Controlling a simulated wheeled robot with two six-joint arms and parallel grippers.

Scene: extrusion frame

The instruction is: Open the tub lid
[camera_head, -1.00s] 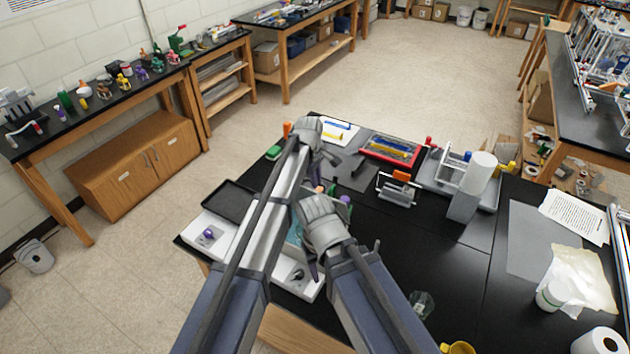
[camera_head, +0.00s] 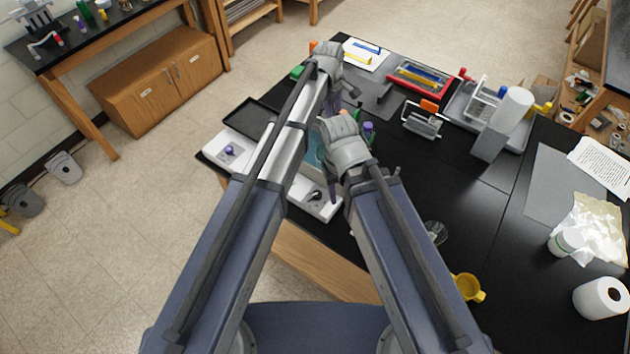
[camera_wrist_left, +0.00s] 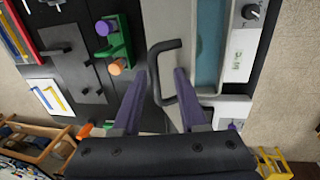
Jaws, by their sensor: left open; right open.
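The tub (camera_head: 313,150) is a white unit with a teal top on the bench's near left part, largely hidden by my arms in the head view. In the left wrist view the teal surface (camera_wrist_left: 209,45) fills its middle; I cannot tell whether it is the lid or the inside. A black bar handle (camera_wrist_left: 166,45) stands along its edge. My left gripper (camera_wrist_left: 163,88) is open, with its two fingers near the handle; contact is not clear. My right gripper (camera_head: 334,185) is open over the tub's near side, lower in the head view, its fingertips partly hidden.
A green block with orange and purple knobs (camera_wrist_left: 115,45) stands close beside my left fingers. A red-rimmed tray (camera_head: 420,80) and a metal rack (camera_head: 423,121) are farther back. The bench centre (camera_head: 440,185) is mostly clear.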

